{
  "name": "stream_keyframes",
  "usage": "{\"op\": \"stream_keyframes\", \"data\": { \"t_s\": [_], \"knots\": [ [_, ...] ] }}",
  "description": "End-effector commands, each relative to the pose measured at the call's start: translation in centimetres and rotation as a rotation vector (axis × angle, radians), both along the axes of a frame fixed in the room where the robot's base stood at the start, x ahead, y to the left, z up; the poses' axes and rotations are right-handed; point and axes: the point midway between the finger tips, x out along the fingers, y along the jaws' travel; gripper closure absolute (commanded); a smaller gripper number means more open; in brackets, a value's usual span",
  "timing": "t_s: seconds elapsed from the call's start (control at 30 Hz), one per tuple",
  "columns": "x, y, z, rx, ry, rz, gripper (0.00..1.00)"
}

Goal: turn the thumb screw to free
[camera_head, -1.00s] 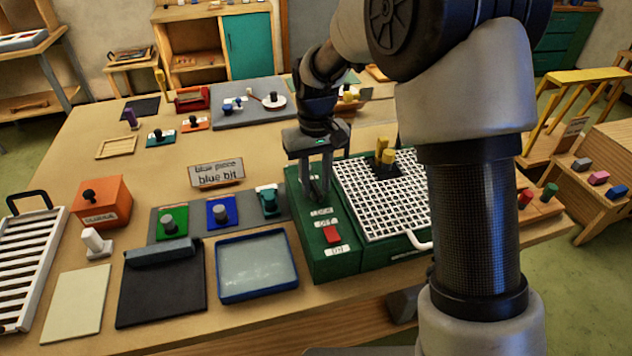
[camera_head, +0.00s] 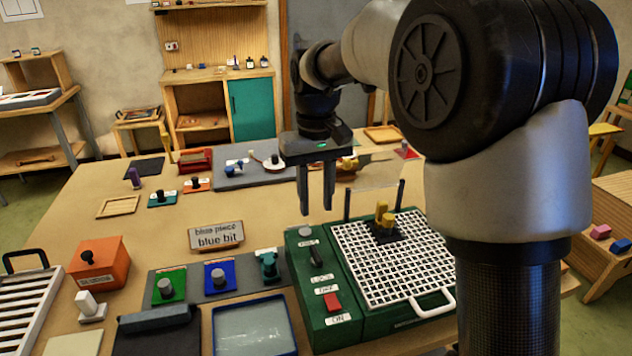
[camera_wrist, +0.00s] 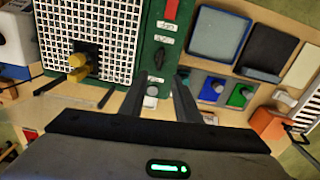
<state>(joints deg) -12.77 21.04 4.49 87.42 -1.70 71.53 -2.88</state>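The green machine (camera_head: 320,331) stands on the table. A small black thumb screw (camera_head: 313,255) sits on its left strip, just above the label that seems to read LOCK (camera_head: 320,279). A pale label beside the screw is too small to read surely, and I cannot tell which label the screw points to. The screw also shows in the wrist view (camera_wrist: 159,59), beyond my fingertips. My gripper (camera_head: 316,211) is raised above the machine, fingers pointing down, apart and empty. Its fingers also show in the wrist view (camera_wrist: 161,78), clear of the screw.
A grey round knob (camera_head: 305,231) and a red switch (camera_head: 331,302) share the strip. A white grid (camera_head: 385,276) with yellow pegs (camera_head: 383,212) lies to the right; a thin dark upright frame (camera_head: 347,204) stands behind it. A blue tray (camera_head: 252,330) is at the left.

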Motion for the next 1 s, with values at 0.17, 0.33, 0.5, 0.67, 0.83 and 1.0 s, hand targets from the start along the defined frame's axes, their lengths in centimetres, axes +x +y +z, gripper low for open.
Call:
{"op": "stream_keyframes", "data": {
  "t_s": [0.17,0.33,0.5,0.67,0.83,1.0],
  "knots": [
    [0.1,0.0,2.8,0.001,-0.003,0.000,0.70],
    [0.0,0.0,3.8,0.000,-0.001,0.000,0.70],
    [0.0,0.0,3.8,0.000,0.000,0.000,0.70],
    [-0.1,-0.1,3.9,0.001,-0.002,-0.001,0.70],
    [-2.2,-2.0,6.2,0.007,-0.053,-0.034,0.70],
    [-7.8,-6.4,9.6,0.025,-0.169,-0.118,0.70]
  ]
}}
